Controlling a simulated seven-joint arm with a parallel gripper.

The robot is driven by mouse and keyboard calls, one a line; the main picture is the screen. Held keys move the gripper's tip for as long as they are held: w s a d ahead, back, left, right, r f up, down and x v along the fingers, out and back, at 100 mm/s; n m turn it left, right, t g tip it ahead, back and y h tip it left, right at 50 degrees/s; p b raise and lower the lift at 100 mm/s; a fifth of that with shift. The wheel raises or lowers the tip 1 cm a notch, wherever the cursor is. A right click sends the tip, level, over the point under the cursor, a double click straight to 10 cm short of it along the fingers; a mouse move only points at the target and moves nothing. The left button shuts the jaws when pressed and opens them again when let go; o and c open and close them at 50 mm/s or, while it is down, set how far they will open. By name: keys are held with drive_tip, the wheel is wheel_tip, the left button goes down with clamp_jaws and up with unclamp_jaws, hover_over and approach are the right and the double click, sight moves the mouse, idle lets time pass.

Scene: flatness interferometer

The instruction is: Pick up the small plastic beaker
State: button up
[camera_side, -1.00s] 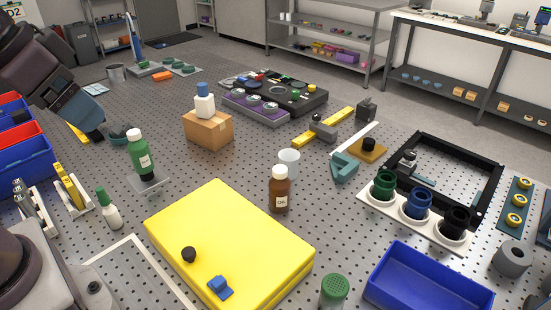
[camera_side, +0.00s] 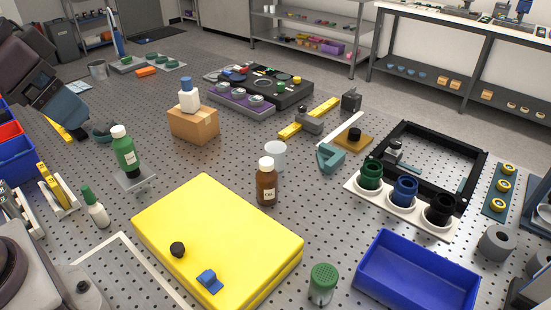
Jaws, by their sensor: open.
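The small plastic beaker (camera_side: 275,156) is a translucent whitish cup. It stands upright on the perforated metal table, just behind the brown bottle (camera_side: 266,182), whose white cap overlaps its lower left edge. My gripper (camera_side: 80,133) is at the upper left, at the end of my dark arm. It is open and well away from the beaker, and its fingers are small and hard to make out. I see nothing held in it.
A cardboard box (camera_side: 193,124) with a white bottle on top and a green bottle (camera_side: 124,152) stand between my gripper and the beaker. A yellow slab (camera_side: 220,235) lies in front. A teal bracket (camera_side: 331,157) is to the beaker's right.

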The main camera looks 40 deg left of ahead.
drive_tip(key=w+d+f+n+h, duration=0.2)
drive_tip(key=w+f+n+h, duration=0.15)
drive_tip(key=w, duration=0.25)
drive_tip(key=w+d+f+n+g+h, duration=0.1)
drive_tip(key=w+d+f+n+h, duration=0.1)
drive_tip(key=w+n, duration=0.4)
drive_tip(key=w+d+f+n+h, duration=0.2)
drive_tip(key=w+f+n+h, duration=0.1)
drive_tip(key=w, duration=0.4)
drive_tip(key=w+a+f+n+t, duration=0.4)
drive_tip(key=w+f+n, duration=0.3)
drive_tip(key=w+n, duration=0.1)
drive_tip(key=n+t+y, duration=0.3)
drive_tip(key=n+t, duration=0.1)
drive_tip(key=n, duration=0.6)
approach(276, 154)
drive_tip(key=a, duration=0.1)
drive_tip(key=a+f, duration=0.1)
drive_tip(key=a, duration=0.1)
drive_tip(key=shift+a+h, duration=0.2)
drive_tip(key=shift+h, duration=0.05)
drive_tip(key=shift+w+f, duration=0.2)
drive_tip(key=shift+f, duration=0.05)
drive_tip(key=x, duration=0.5)
drive_tip(key=shift+w+d+f, duration=0.2)
drive_tip(key=shift+w+f, duration=0.1)
drive_tip(key=shift+g, duration=0.3)
drive_tip(key=shift+x, duration=3.2)
drive_tip(key=shift+d+r, duration=0.15)
drive_tip(key=shift+r, duration=0.1)
